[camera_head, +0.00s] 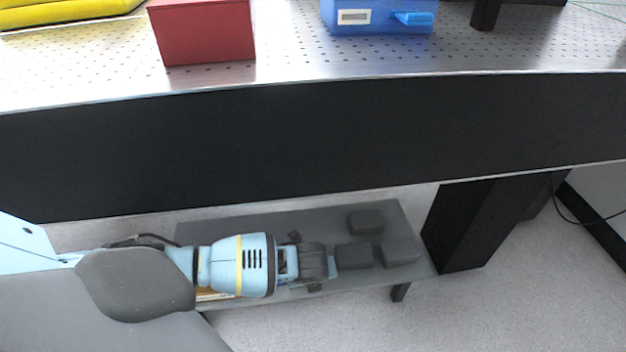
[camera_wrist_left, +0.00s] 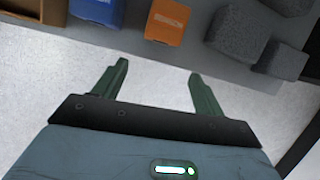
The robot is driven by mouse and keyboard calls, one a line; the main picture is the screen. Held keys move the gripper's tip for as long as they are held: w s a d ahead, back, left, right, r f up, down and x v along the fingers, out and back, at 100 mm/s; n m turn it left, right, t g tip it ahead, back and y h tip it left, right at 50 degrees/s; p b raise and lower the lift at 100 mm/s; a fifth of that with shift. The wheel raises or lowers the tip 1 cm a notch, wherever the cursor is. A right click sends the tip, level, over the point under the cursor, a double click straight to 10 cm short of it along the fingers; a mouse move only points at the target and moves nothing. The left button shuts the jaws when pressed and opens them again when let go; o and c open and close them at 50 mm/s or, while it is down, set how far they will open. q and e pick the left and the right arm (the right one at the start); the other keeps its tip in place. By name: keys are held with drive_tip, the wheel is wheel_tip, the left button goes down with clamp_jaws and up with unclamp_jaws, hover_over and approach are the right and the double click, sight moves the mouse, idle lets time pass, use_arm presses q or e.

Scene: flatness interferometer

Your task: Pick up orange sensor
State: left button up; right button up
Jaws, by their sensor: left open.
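The orange sensor (camera_wrist_left: 168,22) is a small orange block with faint white lettering, at the top of the left wrist view on the grey low shelf (camera_wrist_left: 220,62). My arm hides it in the head view. My left gripper (camera_wrist_left: 158,72) is open and empty, with its two green fingers pointing toward the shelf edge. The sensor appears beyond the fingertips, roughly in line with the gap between them, and is apart from them. In the head view my left arm reaches in from the left over the shelf. My right gripper is not in view.
A blue block (camera_wrist_left: 98,10) and a cardboard box (camera_wrist_left: 48,10) lie left of the sensor. Dark grey foam blocks (camera_head: 366,222) lie right of it. The black table side (camera_head: 300,145) overhangs behind. A black table leg (camera_head: 470,225) stands right.

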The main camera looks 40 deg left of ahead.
use_arm(q)
drive_tip(key=shift+m+y, duration=0.4)
drive_tip(key=shift+w+a+f+b, duration=0.65)
drive_tip(key=shift+w+a, duration=0.15)
drive_tip(key=shift+a, duration=0.1)
drive_tip(key=shift+w+a+f+b, duration=0.65)
drive_tip(key=shift+w+a, duration=0.1)
drive_tip(key=shift+a, duration=0.1)
drive_tip(key=shift+w+a+f, duration=0.1)
drive_tip(key=shift+f, duration=0.05)
drive_tip(key=shift+a+f+b, duration=0.15)
drive_tip(key=shift+f+b, duration=0.15)
drive_tip(key=b+x, duration=0.2)
drive_tip(key=x, duration=0.1)
drive_tip(key=shift+a+f, duration=0.15)
drive_tip(key=shift+w+a+f+b, duration=0.1)
drive_tip(key=shift+f+b, duration=0.25)
drive_tip(key=shift+f, duration=0.1)
drive_tip(key=shift+c, duration=0.9)
drive_tip(key=c, duration=1)
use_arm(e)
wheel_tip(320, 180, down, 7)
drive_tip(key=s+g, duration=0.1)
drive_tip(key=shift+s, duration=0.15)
